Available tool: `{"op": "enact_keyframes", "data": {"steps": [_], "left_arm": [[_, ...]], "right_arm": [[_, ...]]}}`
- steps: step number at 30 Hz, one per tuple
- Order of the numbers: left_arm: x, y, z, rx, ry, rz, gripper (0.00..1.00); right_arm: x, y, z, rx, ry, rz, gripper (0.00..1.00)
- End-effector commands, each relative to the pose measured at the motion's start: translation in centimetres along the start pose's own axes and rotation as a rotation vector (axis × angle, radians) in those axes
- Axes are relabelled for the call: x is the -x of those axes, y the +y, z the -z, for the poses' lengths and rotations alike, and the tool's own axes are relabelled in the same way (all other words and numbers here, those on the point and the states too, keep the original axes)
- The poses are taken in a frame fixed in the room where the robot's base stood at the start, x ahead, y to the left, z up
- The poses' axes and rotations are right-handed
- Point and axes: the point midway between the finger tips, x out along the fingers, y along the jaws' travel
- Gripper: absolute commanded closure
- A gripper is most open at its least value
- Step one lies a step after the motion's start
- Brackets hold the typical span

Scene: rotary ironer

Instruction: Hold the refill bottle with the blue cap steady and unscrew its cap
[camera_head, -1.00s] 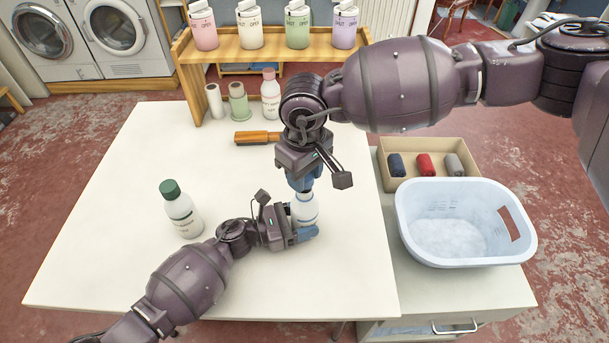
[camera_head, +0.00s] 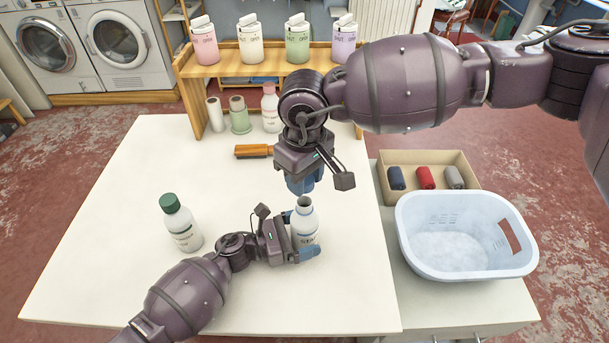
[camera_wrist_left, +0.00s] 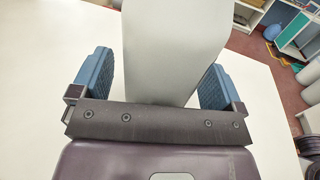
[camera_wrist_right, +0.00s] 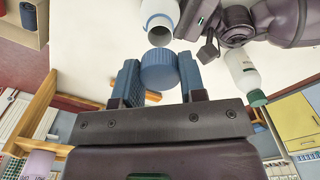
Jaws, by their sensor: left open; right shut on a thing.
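The refill bottle (camera_head: 305,228) stands on the white table with its neck open and bare. My left gripper (camera_head: 300,236) is low beside it, fingers open on either side; the left wrist view shows the pale bottle (camera_wrist_left: 172,45) between them with gaps. My right gripper (camera_head: 301,184) is above the bottle. In the right wrist view the blue cap (camera_wrist_right: 159,71) is between its fingers, apart from the open bottle mouth (camera_wrist_right: 159,35). The head view hides the cap behind the right fingers.
A green-capped bottle (camera_head: 181,223) stands left of my left gripper. A wooden brush (camera_head: 254,151), a pink-capped bottle (camera_head: 270,110) and rolls (camera_head: 239,115) are at the back. A white basket (camera_head: 465,240) and a box of rolled cloths (camera_head: 427,165) stand right.

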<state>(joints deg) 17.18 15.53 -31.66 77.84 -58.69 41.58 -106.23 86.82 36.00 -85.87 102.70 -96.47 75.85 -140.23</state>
Motion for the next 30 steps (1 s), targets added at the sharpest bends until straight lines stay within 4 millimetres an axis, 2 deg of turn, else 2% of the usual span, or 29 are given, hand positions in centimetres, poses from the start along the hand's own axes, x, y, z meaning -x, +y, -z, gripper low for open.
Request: {"op": "enact_keyframes", "data": {"steps": [5,19,24,30], "left_arm": [[1.6,0.1,0.1,0.001,0.002,-0.001,0.06],[10.0,0.0,0.2,0.001,0.002,-0.002,0.06],[11.5,0.0,0.1,0.001,0.001,0.000,0.06],[12.0,0.0,0.0,0.000,0.000,-0.001,0.06]], "right_arm": [[-0.1,0.0,0.0,0.000,-0.001,0.001,0.91],[-1.1,0.0,0.0,0.000,-0.008,0.009,0.91],[-1.4,0.0,0.0,0.000,-0.010,0.010,0.91],[-1.4,0.0,0.0,0.000,-0.010,0.010,0.91]]}}
